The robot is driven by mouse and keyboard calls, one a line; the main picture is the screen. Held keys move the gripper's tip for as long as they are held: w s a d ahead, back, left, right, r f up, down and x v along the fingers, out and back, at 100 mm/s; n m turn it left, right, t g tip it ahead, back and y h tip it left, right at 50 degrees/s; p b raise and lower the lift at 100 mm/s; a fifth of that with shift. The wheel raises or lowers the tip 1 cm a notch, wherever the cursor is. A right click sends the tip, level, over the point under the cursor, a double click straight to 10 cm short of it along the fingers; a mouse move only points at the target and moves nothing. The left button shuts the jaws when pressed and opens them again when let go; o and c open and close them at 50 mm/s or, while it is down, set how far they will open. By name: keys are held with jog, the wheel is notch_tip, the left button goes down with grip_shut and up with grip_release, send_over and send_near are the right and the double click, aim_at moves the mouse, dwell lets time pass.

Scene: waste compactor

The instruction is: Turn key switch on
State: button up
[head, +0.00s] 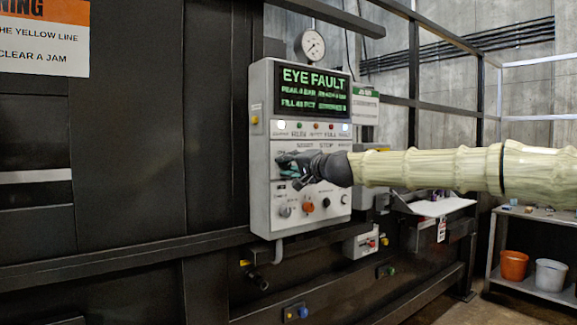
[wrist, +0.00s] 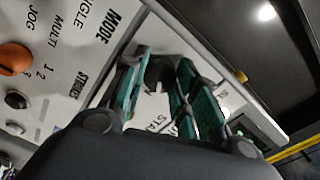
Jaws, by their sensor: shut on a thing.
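The grey control panel (head: 262,200) stands at the middle of the head view, with a lit display (head: 313,90) reading "EYE FAULT". My gripper (head: 284,166) is at the left side of the panel face, below the row of lights. In the wrist view my gripper (wrist: 160,85) has its teal-padded fingers at the panel, on both sides of a small dark key switch (wrist: 158,72). The gripper is shut on it. The key switch is mostly hidden by the fingers, so its turned position cannot be read. In the head view my gripper covers it.
An orange knob (head: 309,206) and a grey knob (head: 285,211) sit low on the panel, below my gripper. A pressure gauge (head: 311,46) is above the panel. A shelf with an orange bucket (head: 514,265) and a white bucket (head: 551,274) stands at right.

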jog(key=shift+d+m, duration=0.1)
jog(key=shift+m, duration=0.2)
jog(key=o, duration=1)
jog(key=v, duration=1.2)
